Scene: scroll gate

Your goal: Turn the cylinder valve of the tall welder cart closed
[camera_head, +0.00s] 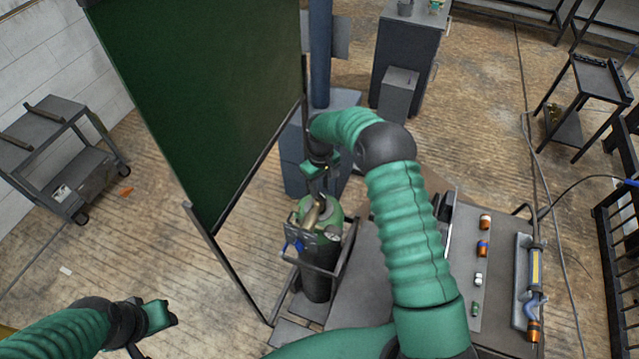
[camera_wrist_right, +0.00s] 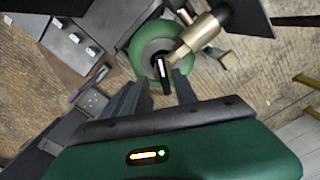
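The tall welder cart (camera_head: 345,262) holds a dark gas cylinder (camera_head: 317,283) with a green shoulder (camera_head: 332,213), beside the green screen. A brass valve (camera_head: 313,214) sits on top. My right gripper (camera_head: 312,188) is directly above it, pointing down. In the right wrist view my right gripper (camera_wrist_right: 160,85) has its two dark fingers apart. A dark, white-marked handle of the valve (camera_wrist_right: 160,68) lies between or just beyond the fingertips; contact cannot be told. The brass body (camera_wrist_right: 200,32) runs to the upper right. My left gripper (camera_head: 168,318) is low at left, far from the cart; its fingers are unclear.
The green screen (camera_head: 200,90) stands close left of the cylinder. A grey table (camera_head: 385,285) with several small fittings stands right of it. A shelf trolley (camera_head: 55,150) is at far left. Open wooden floor (camera_head: 110,240) lies between trolley and screen.

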